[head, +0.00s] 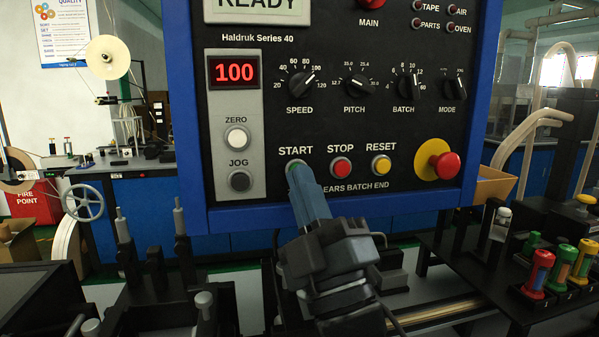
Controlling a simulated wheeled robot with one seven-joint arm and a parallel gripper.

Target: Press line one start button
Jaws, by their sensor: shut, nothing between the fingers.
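The control panel (240,216) has a black face in a blue frame and fills the middle of the head view. Its START button (295,164) is green in a pale ring, mostly covered by my fingertips. My gripper (296,170) is shut and empty, with its blue-grey fingers pointing up at that button. The tips overlap the button; I cannot tell whether they touch it or press it. To its right are the red STOP button (340,167) and the yellow RESET button (381,165). The upper display (257,5) reads READY.
A red emergency knob (446,165) on a yellow disc sticks out at the panel's right. A white ZERO button (236,138) and dark JOG button (239,180) sit left of START. Coloured spools (538,272) stand at the lower right. Machine posts (123,228) rise at the lower left.

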